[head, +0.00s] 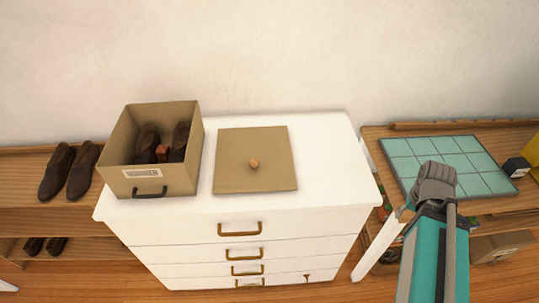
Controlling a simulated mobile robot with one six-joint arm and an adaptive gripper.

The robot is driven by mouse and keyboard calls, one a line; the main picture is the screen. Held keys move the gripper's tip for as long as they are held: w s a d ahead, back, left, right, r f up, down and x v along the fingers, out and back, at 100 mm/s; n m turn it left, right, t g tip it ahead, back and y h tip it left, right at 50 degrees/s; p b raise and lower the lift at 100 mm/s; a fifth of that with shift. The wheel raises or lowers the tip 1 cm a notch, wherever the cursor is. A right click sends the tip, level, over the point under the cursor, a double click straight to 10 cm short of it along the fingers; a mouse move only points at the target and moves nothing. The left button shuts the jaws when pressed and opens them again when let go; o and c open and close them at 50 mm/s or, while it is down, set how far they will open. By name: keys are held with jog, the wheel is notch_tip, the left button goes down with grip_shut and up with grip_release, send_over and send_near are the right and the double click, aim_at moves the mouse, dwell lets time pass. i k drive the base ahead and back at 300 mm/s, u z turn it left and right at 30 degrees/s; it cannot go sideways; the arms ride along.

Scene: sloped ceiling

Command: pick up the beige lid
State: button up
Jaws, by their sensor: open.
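The beige lid (254,178) is a flat square with a small wooden knob (254,163) at its middle. It lies flat on top of the white dresser (311,162), to the right of an open beige box (184,181). My gripper (435,178) is grey, at the end of my teal arm, at the right of the head view. It is well to the right of the lid and apart from it. Its fingers are small in this view, and I see nothing held in them.
The box holds dark brown shoes (181,141) and a reddish item. More shoes (68,171) stand on the wooden shelf at left. At right, a green tiled mat (405,166) lies on a wooden bench behind my gripper. The dresser top right of the lid is clear.

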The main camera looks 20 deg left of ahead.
aim_at(248, 159)
jog(key=z, duration=1.35)
jog(key=k, duration=0.6)
jog(key=u, duration=2.2)
